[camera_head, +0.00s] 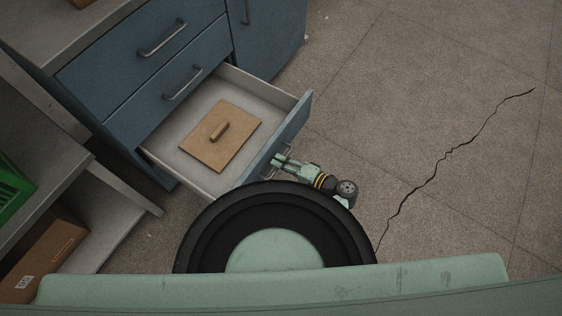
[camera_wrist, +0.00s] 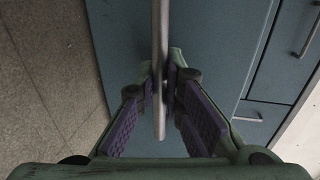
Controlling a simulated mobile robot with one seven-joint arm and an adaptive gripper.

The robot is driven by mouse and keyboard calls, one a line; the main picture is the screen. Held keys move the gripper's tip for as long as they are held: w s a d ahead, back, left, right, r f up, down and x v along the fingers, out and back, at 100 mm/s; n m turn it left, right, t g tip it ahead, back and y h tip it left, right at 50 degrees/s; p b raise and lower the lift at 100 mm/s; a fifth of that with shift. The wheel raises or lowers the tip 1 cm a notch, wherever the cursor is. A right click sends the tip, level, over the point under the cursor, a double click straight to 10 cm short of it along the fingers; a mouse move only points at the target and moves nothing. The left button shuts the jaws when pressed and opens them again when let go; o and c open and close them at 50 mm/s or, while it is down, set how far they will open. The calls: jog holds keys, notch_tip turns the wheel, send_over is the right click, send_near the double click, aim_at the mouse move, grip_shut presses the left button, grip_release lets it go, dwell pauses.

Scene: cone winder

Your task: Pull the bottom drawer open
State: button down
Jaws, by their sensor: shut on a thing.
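The bottom drawer (camera_head: 190,165) of the blue cabinet stands pulled well out in the head view, and its pale inside shows. A flat tan board with a raised grip (camera_head: 215,146) lies in it. My gripper (camera_head: 281,160) is at the outer face of the drawer front (camera_head: 296,120). In the wrist view my gripper (camera_wrist: 160,100) has its purple-padded fingers on both sides of the metal bar handle (camera_wrist: 160,40) and is shut on it. The blue drawer front (camera_wrist: 215,50) fills the background. In the head view the handle is partly hidden by my gripper.
Two closed drawers with bar handles (camera_head: 161,38) sit above the open one. At left are a grey shelf unit (camera_head: 50,150), a green crate (camera_head: 12,188) and a cardboard box (camera_head: 45,250). The cracked floor (camera_head: 440,110) at right is clear.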

jog(key=c, duration=1.7)
grip_release()
jog(key=v, duration=1.2)
